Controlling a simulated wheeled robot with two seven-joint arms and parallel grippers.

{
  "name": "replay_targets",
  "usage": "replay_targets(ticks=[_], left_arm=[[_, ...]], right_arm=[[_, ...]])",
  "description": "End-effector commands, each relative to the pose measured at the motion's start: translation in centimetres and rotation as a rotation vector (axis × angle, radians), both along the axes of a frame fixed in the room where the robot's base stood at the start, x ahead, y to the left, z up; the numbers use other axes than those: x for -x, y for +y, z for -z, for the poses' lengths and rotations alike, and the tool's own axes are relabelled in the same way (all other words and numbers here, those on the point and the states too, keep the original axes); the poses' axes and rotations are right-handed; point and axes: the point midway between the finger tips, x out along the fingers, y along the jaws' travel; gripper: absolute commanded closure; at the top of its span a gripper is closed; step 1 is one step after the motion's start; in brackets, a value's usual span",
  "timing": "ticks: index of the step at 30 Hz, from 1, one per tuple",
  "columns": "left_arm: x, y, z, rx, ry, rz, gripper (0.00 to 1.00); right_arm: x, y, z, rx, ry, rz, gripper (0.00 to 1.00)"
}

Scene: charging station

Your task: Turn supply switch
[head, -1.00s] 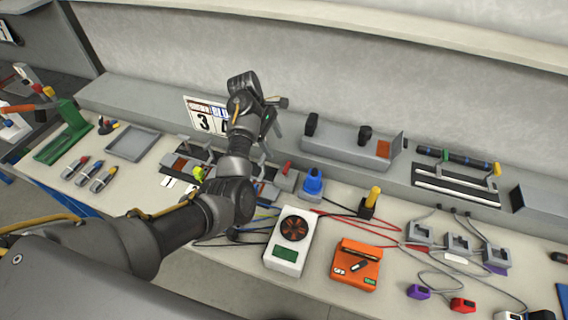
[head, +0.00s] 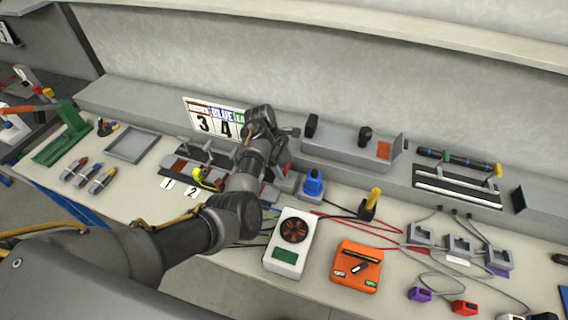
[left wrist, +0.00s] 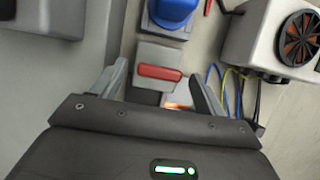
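A grey block (head: 287,183) with a red lever handle (head: 286,167) stands beside the blue-capped unit (head: 313,183). In the left wrist view the red handle (left wrist: 159,72) lies crosswise between my fingers. My left gripper (left wrist: 158,82) is open, with a finger on each side of the handle and nothing held. In the head view the left gripper (head: 286,137) is above and behind the block, and my arm partly hides that area. My right gripper is out of view.
A white unit with a round fan (head: 288,240) stands right of my forearm, with cables (head: 335,212) running behind it. A yellow-handled plug (head: 370,203) is to the right. A grey ledge (head: 345,150) backs the bench. Number cards (head: 213,118) stand at the back.

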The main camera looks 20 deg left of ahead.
Motion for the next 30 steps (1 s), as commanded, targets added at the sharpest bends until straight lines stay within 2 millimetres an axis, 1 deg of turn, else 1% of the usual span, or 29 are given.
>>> replay_targets(ticks=[1,10,20,26,30], left_arm=[[0.01,0.0,0.0,0.0,0.0,0.0,0.32],[0.01,0.01,-0.01,0.0,0.0,0.0,0.72],[-0.03,0.02,-0.06,0.0,0.002,0.05,0.72],[-0.2,0.09,-0.14,-0.001,0.003,0.17,0.72],[-0.31,0.04,-0.09,-0.001,0.003,0.293,0.72]], right_arm=[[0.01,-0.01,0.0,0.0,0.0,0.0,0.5],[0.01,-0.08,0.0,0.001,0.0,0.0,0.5],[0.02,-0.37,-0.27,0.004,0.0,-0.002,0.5],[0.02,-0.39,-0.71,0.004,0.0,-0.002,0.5],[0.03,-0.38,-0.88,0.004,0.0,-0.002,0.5]])
